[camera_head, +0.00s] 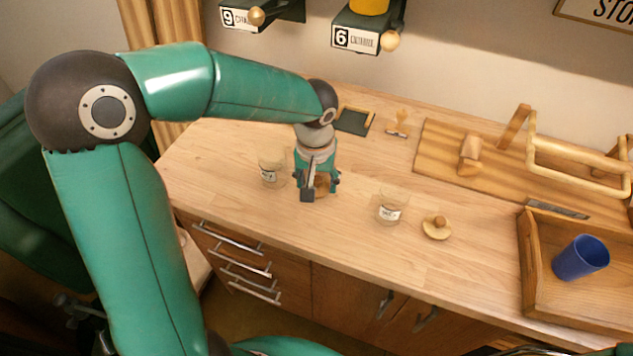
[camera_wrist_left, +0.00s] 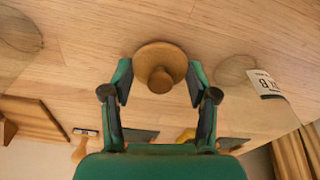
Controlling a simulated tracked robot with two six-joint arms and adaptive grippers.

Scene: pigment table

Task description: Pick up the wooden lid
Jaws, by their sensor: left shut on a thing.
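A round wooden lid with a knob (camera_wrist_left: 160,80) is between the two fingers of my left gripper (camera_wrist_left: 160,82), which is shut on its sides. In the head view my left gripper (camera_head: 319,186) points down at the worktop, and the lid it holds is mostly hidden behind the fingers. I cannot tell whether the held lid touches the worktop. A second wooden lid with a knob (camera_head: 437,229) lies on the worktop to the right. My right gripper is not in view.
A labelled glass jar (camera_head: 270,170) stands left of the gripper and another glass jar (camera_head: 390,209) stands right. A dark pad (camera_head: 353,121) and a stamp (camera_head: 399,124) lie behind. A wooden tray (camera_head: 530,257) with a blue cup (camera_head: 580,258) is at right.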

